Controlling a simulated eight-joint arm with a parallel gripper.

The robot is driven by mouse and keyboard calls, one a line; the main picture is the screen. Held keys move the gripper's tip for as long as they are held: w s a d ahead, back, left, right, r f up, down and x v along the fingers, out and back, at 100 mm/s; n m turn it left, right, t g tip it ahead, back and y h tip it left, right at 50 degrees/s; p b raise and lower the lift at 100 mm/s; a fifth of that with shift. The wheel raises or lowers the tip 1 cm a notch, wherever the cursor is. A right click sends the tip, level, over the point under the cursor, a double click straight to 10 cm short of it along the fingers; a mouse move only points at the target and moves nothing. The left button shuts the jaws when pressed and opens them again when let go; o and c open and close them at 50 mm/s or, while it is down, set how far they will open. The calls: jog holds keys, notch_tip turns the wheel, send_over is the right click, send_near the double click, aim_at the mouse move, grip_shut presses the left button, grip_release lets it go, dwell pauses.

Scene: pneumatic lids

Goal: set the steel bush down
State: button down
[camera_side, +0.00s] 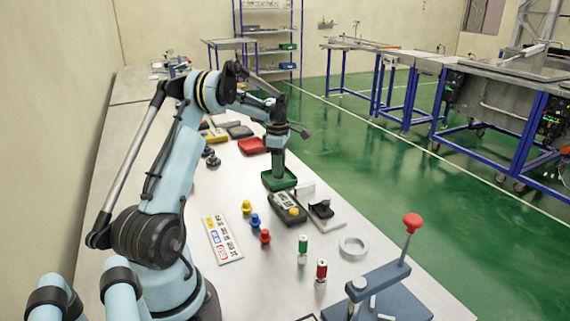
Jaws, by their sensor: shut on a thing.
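My gripper (278,167) points straight down over the green tray (271,186) in the middle of the bench. Its fingertips are low, at or just inside the tray's rim. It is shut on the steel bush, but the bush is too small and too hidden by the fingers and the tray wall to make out. I cannot tell whether the bush touches the tray floor.
A red tray (251,146) lies behind. A dark box with a yellow button (286,208) stands close in front. Small yellow, blue and red knobs (265,237), a grey ring (353,246) and a red-knobbed lever press (398,276) occupy the nearer bench (280,284).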

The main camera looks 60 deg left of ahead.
jog(key=shift+f, duration=0.45)
jog(key=c, duration=0.7)
grip_release()
jog(key=shift+f, duration=0.1)
jog(key=shift+c, duration=0.2)
